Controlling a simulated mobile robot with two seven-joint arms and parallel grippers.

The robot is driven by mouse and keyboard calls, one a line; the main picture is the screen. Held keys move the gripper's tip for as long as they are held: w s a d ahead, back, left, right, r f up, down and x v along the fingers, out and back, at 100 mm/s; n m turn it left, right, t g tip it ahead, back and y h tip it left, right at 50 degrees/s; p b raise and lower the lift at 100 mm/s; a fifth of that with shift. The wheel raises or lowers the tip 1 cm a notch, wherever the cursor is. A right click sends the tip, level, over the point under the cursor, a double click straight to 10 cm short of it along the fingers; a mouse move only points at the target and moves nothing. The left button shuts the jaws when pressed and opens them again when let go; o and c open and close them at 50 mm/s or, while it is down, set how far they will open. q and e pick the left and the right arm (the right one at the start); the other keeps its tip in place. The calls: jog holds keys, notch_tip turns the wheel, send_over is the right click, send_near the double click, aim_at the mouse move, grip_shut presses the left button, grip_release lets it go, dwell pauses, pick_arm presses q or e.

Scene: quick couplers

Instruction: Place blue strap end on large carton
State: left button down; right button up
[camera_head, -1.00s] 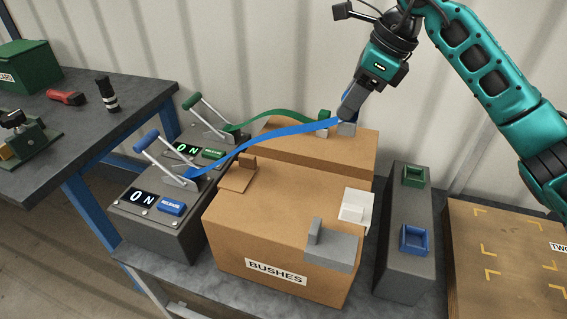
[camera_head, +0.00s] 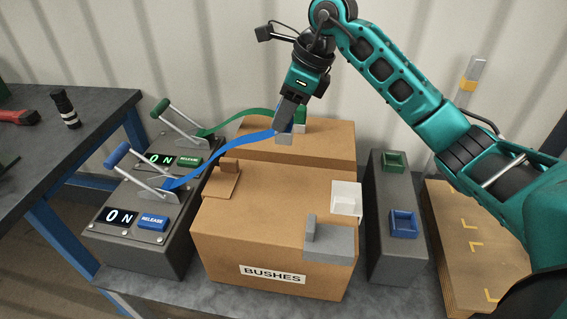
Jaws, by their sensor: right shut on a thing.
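My right gripper (camera_head: 287,118) is shut on the end of the blue strap (camera_head: 225,150). A small grey piece (camera_head: 284,138) shows just under the fingertips. The gripper appears in front of the rear carton; its exact height is hard to judge. The strap runs from the blue-handled lever unit (camera_head: 140,235) up to the gripper. The large carton (camera_head: 265,235), labelled BUSHES, stands in front, with a brown bracket (camera_head: 223,183), a white block (camera_head: 346,198) and a grey bracket (camera_head: 335,240) at its top edges. My left gripper is out of view.
The rear carton (camera_head: 335,138) carries the green strap's (camera_head: 235,118) end, close beside my gripper. A dark stand (camera_head: 388,250) with green and blue sockets is at right. A flat brown box (camera_head: 450,240) lies further right, a workbench (camera_head: 100,110) at left.

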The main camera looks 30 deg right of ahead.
aim_at(284, 143)
notch_tip(284, 143, down, 8)
jog(key=shift+r+b, duration=0.15)
jog(key=shift+b, duration=0.2)
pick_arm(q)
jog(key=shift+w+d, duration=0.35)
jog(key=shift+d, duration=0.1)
pick_arm(e)
jog(key=shift+f, duration=2.45)
pick_arm(q)
jog(key=shift+b, duration=0.35)
pick_arm(e)
jog(key=shift+f, duration=0.2)
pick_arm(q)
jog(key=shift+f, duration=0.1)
pick_arm(e)
jog(key=o, duration=1.1)
